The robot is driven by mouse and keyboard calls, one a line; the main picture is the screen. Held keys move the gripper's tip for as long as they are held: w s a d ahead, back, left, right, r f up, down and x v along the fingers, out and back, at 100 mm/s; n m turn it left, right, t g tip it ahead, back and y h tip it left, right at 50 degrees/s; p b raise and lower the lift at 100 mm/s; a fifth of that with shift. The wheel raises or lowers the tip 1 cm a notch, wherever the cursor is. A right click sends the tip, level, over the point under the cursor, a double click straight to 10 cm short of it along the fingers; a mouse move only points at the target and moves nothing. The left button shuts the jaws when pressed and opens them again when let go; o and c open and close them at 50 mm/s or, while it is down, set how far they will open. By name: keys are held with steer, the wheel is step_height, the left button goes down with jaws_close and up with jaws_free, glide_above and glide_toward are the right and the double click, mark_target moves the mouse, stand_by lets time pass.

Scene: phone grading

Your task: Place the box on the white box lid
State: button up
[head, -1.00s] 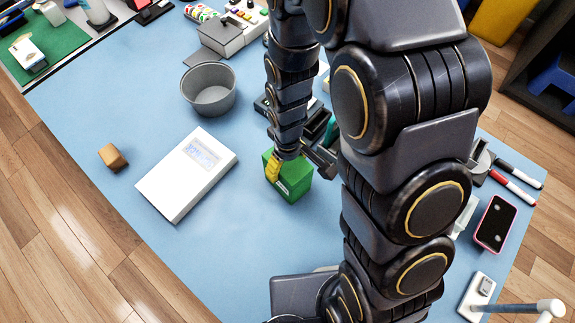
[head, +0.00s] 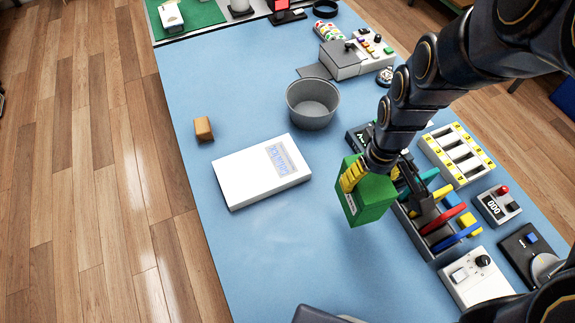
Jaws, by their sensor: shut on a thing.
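A green box (head: 372,207) is held in my gripper (head: 352,178), right of the white box lid. A yellow finger lies against the box's upper left side; the other finger is mostly hidden behind the arm and box. The box looks slightly tilted and seems to be above the mat, though its height is hard to judge. The white box lid (head: 240,183) lies flat on the blue mat, with a printed label (head: 284,160) at its right end. Its top is otherwise bare.
A grey round bowl (head: 312,104) stands behind the lid and a small brown block (head: 203,128) lies to its left. The mat (head: 262,250) in front of the lid is clear.

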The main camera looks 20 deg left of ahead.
steer(key=s+a+r+n, duration=0.1)
steer(key=s+a+r, duration=0.2)
steer(key=a, duration=0.4)
steer(key=s+a+r+n, duration=0.1)
steer(key=s+a+r, duration=0.2)
steer(key=a, duration=0.4)
steer(key=w+a+f, duration=0.9)
steer(key=w+f, duration=0.1)
steer(key=f, duration=0.2)
steer(key=shift+w+a+f, duration=0.2)
steer(key=shift+a+f, duration=0.1)
steer(key=shift+a, duration=0.1)
steer(key=shift+f, duration=0.15)
steer(key=o, duration=1.2)
